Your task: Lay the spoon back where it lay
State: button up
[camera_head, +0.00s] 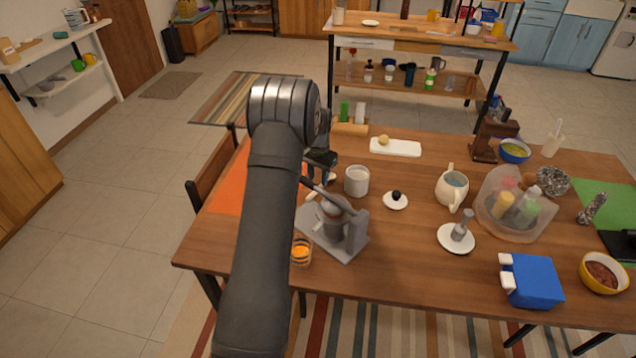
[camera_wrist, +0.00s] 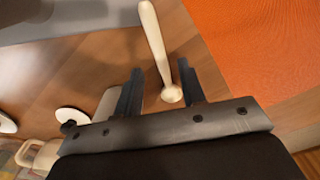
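A pale spoon (camera_wrist: 158,45) shows in the wrist view, lying over the brown table between an orange mat and a grey base. Its rounded lower end is between the two dark fingers of my gripper (camera_wrist: 160,68), with a gap to each finger. The gripper is open and does not clasp the spoon. In the head view my gripper (camera_head: 321,172) is low over the table, left of the white cup, and my arm hides part of it. A pale bit of the spoon (camera_head: 313,195) shows below it. I cannot tell exactly how high the fingers are.
A grey dispenser stand (camera_head: 340,240) is close in front of the gripper, with an orange-filled glass (camera_head: 301,251) beside it. A white cup (camera_head: 356,181) and a black-knobbed lid (camera_head: 396,200) stand to the right. The orange mat (camera_head: 232,188) lies left.

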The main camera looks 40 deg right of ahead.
notch_tip(320, 180, up, 10)
dwell(0.3)
jog(key=shift+f, duration=0.15)
notch_tip(320, 180, down, 13)
jog(key=shift+f, duration=0.15)
jog(key=shift+r, duration=0.55)
